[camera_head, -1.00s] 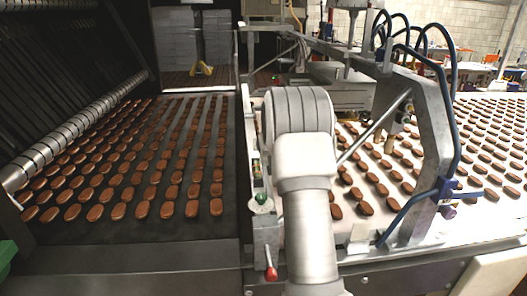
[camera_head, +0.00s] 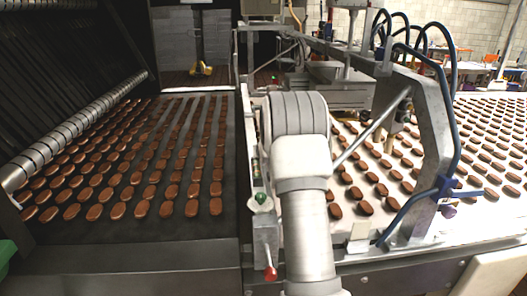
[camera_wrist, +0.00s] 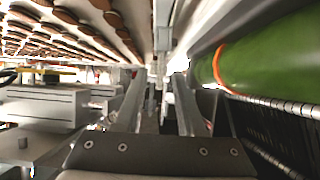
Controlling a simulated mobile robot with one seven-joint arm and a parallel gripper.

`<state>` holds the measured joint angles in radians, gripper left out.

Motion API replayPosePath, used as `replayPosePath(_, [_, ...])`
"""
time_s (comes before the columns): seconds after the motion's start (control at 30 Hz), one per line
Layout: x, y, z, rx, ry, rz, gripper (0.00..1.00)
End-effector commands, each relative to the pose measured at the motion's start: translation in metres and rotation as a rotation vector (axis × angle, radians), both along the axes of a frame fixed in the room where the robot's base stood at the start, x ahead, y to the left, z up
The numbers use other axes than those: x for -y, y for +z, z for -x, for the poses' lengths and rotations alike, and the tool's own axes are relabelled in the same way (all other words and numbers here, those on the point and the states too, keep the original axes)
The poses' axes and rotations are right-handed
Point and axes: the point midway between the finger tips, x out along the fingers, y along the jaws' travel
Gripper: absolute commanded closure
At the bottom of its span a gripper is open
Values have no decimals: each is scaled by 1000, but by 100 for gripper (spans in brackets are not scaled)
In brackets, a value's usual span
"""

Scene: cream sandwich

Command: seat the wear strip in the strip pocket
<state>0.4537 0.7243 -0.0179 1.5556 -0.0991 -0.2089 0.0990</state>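I cannot make out the wear strip or the strip pocket in either view. My gripper (camera_wrist: 159,78) shows in the wrist view as two pale metal fingers reaching up from a dark bolted plate. The fingers are apart, and I see nothing clearly held between them. In the head view the gripper is hidden behind my own arm, which stands in front of the machine frame between the two belts.
In the head view, a dark belt (camera_head: 110,228) with rows of brown biscuits lies left, and a white belt (camera_head: 345,222) right. A metal frame with blue hoses (camera_head: 448,110) and a red-knobbed lever (camera_head: 270,272) stand close by. A green roller (camera_wrist: 270,55) fills the wrist view's right.

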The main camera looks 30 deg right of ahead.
Motion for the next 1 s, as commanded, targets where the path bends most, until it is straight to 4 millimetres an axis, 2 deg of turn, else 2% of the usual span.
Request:
replayPosePath(0.17, [-2, 7, 5, 1, 0, 0, 62])
replayPosePath(0.7, [-36, 49, 75, 2, 0, 1, 62])
replayPosePath(1.0, [-45, 60, 94, 1, 0, 0, 62])
